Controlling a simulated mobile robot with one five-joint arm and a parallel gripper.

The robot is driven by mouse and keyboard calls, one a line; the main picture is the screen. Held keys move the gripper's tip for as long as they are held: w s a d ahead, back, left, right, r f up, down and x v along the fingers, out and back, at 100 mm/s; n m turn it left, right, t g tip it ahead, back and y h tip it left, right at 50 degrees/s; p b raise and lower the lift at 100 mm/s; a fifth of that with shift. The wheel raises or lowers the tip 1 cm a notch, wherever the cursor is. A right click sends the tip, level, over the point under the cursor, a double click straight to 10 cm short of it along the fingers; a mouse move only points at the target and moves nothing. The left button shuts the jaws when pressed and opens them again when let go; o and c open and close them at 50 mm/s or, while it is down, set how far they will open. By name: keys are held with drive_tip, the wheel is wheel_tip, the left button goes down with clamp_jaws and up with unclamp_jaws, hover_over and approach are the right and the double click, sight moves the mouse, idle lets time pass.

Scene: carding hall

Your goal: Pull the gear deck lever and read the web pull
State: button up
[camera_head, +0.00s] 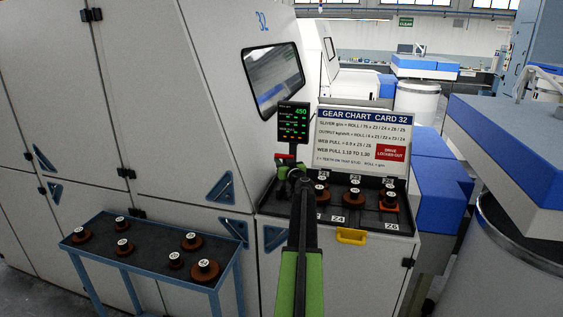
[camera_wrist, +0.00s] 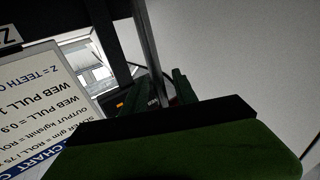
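The gear deck (camera_head: 265,207) is a black-topped tray on the machine's front, with several brown gears on studs. A small display (camera_head: 293,122) above its left end shows a green 450 and smaller lines too small to read. A red part (camera_head: 285,159) sits just below it; I cannot tell if it is the lever. My gripper (camera_head: 291,177) is at the deck's left end, partly hidden by my arm. In the wrist view its green fingers (camera_wrist: 160,103) are beside a grey upright bar (camera_wrist: 150,50); whether they touch it is unclear.
A gear chart board (camera_head: 362,140) stands behind the deck, giving web pull 1.10 to 1.30, with a red "drive locked out" label (camera_head: 391,153). A yellow handle (camera_head: 351,236) is on the front. A blue trolley (camera_head: 150,268) with several gears stands left. Blue-topped machinery (camera_head: 515,150) is right.

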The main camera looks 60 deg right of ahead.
drive_tip(key=shift+w+d, duration=0.2)
drive_tip(key=shift+w, duration=0.1)
clamp_jaws()
idle(1.2)
